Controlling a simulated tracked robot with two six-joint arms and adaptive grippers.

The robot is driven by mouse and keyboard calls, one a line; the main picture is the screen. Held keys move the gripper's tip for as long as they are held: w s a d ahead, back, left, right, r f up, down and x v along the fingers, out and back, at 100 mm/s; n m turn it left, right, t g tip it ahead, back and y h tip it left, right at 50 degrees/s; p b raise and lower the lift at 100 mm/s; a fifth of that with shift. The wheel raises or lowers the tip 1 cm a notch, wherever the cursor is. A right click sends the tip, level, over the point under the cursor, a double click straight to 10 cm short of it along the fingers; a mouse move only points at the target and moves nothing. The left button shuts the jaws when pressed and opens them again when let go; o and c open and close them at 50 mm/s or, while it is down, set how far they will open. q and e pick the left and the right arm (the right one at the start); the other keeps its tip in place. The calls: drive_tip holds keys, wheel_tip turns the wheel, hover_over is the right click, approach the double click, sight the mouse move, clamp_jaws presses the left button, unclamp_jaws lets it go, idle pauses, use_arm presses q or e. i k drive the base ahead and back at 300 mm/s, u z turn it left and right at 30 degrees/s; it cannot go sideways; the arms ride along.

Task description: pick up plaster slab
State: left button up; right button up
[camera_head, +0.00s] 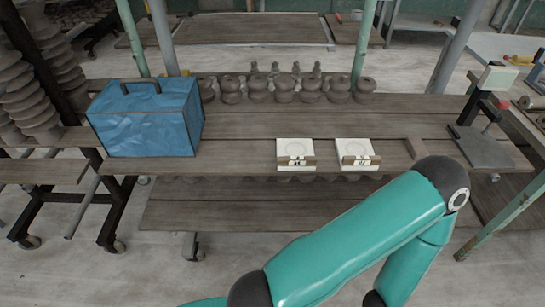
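Two white plaster slabs lie side by side on the wooden plank table (240,129), near its front edge. The left slab (295,147) and the right slab (354,147) each have a faint round mark on top. Each has a brown wooden strip with a small numbered tag at its front. The tag numbers are too small to read surely. A teal arm of mine fills the lower middle and right, below and apart from both slabs. Neither of my grippers shows in this view.
A blue box (149,119) with a dark handle stands at the table's left. Several grey clay pots (283,90) line the back. A device with a dark plate (484,148) stands at the right end. Bare planks lie between the blue box and the slabs.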

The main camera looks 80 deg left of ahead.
sight(292, 154)
drive_tip(key=u, duration=0.1)
drive_tip(key=k, duration=1.1)
drive_tip(key=u, duration=1.1)
drive_tip(key=i, duration=1.05)
